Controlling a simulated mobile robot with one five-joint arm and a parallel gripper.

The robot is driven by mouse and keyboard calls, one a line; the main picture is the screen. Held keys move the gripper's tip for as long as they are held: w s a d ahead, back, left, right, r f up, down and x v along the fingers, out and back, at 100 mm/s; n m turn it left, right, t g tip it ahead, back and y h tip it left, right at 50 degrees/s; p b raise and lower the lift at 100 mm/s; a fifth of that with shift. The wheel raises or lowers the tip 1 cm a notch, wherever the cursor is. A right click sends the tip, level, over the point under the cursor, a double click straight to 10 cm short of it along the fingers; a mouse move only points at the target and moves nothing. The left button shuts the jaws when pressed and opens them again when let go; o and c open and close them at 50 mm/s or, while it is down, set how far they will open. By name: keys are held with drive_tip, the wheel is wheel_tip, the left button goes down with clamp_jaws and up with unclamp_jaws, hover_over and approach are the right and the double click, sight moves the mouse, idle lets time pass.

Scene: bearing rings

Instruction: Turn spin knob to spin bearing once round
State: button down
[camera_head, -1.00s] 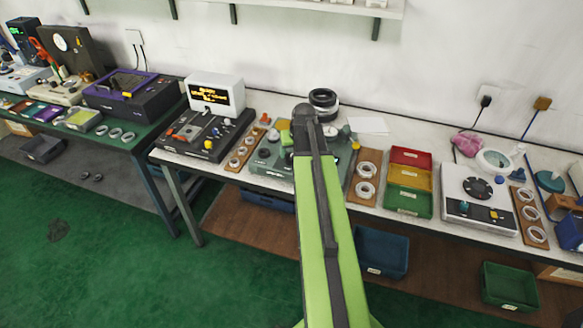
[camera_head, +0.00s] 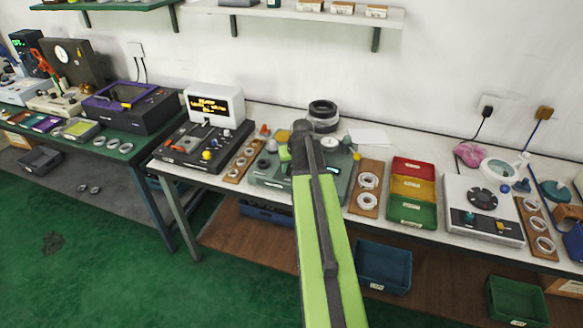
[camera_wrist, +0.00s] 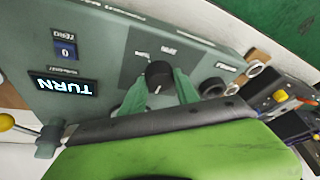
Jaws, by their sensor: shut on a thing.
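The spin knob (camera_wrist: 158,73) is a round black knob with a pale pointer line, on the grey-green bearing tester (camera_wrist: 100,45) in the wrist view. My gripper (camera_wrist: 161,84) has its two green fingers on either side of the knob, shut on it. The tester's display reads "TURN", and a small blue "ZERO" window sits beside it. In the head view the tester (camera_head: 268,173) stands on the white bench, partly hidden behind my green arm. The knob and my fingertips are hidden there. A dark ring-shaped bearing (camera_head: 323,110) shows behind my arm.
Wooden boards with rings (camera_head: 368,190) flank the tester. A yellow-tipped lever (camera_wrist: 8,122) shows in the wrist view.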

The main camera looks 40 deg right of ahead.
drive_tip(key=shift+a+m, duration=0.1)
drive_tip(key=shift+m, duration=0.3)
drive_tip(key=m+h, duration=0.1)
drive_tip(key=m, duration=0.1)
drive_tip(key=m+g+h, duration=0.1)
drive_tip(key=m, duration=0.2)
drive_tip(key=shift+w+a+m, duration=0.15)
drive_tip(key=shift+m, duration=0.15)
drive_tip(key=m+g, duration=0.1)
drive_tip(key=m, duration=0.1)
drive_tip(key=m+g, duration=0.1)
drive_tip(key=m, duration=0.1)
drive_tip(key=m+h, duration=0.1)
drive_tip(key=m, duration=0.1)
drive_tip(key=shift+w+g, duration=0.25)
drive_tip(key=shift+g, duration=0.15)
drive_tip(key=m+g, duration=0.1)
drive_tip(key=m, duration=0.2)
drive_tip(key=m+g, duration=0.1)
drive_tip(key=m, duration=0.2)
drive_tip(key=shift+w+m, duration=0.2)
drive_tip(key=shift+m, duration=0.1)
drive_tip(key=m+g, duration=0.1)
drive_tip(key=m, duration=0.1)
drive_tip(key=m+y, duration=0.1)
drive_tip(key=m, duration=0.2)
drive_tip(key=shift+g, duration=0.4)
drive_tip(key=shift+m+y, duration=0.3)
drive_tip(key=c, duration=0.9)
unclamp_jaws()
